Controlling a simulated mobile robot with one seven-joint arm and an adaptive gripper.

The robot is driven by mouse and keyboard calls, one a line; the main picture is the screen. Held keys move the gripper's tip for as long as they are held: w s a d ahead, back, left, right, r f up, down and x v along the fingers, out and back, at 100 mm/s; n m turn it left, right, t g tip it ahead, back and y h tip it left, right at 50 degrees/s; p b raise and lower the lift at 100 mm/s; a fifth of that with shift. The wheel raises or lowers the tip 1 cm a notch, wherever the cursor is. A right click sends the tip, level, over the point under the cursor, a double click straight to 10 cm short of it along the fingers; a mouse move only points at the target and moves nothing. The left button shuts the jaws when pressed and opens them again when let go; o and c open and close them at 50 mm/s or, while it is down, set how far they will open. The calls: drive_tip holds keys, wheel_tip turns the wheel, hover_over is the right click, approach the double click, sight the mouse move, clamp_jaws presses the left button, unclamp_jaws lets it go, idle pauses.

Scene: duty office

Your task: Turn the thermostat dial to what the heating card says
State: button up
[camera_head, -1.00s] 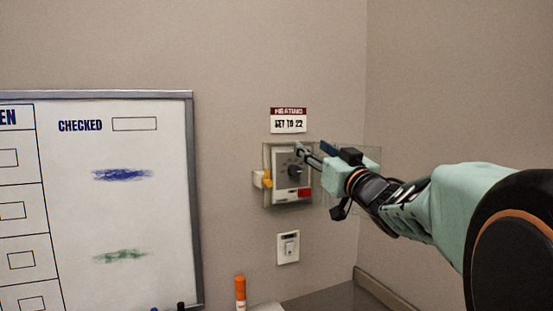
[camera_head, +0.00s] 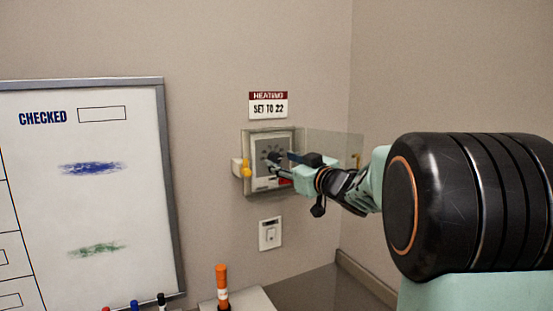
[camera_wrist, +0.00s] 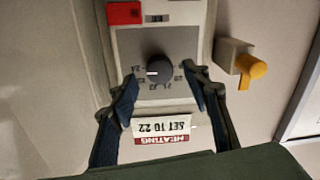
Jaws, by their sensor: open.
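The thermostat (camera_head: 262,180) is a pale wall box with a grey face and a dark round dial, inside a clear case. The heating card (camera_head: 268,106) above it reads "SET TO 22". My gripper (camera_head: 281,165) is at the thermostat's front, partly covering the face. In the wrist view, which is upside down, the dial (camera_wrist: 159,68) sits between the open fingers of my gripper (camera_wrist: 160,82), with a gap on each side. Its white mark points left there. The numbers around it are too small to read surely. The card (camera_wrist: 162,128) also shows there, inverted.
The clear cover (camera_head: 338,146) stands swung open to the right, beside my wrist. A yellow latch (camera_head: 246,168) is on the case's left side. A light switch (camera_head: 270,234) is below. A whiteboard (camera_head: 130,190) and an orange marker (camera_head: 222,280) are at left.

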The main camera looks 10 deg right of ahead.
drive_tip(key=shift+x, duration=0.9)
drive_tip(key=c, duration=1.1)
drive_tip(key=shift+c, duration=0.3)
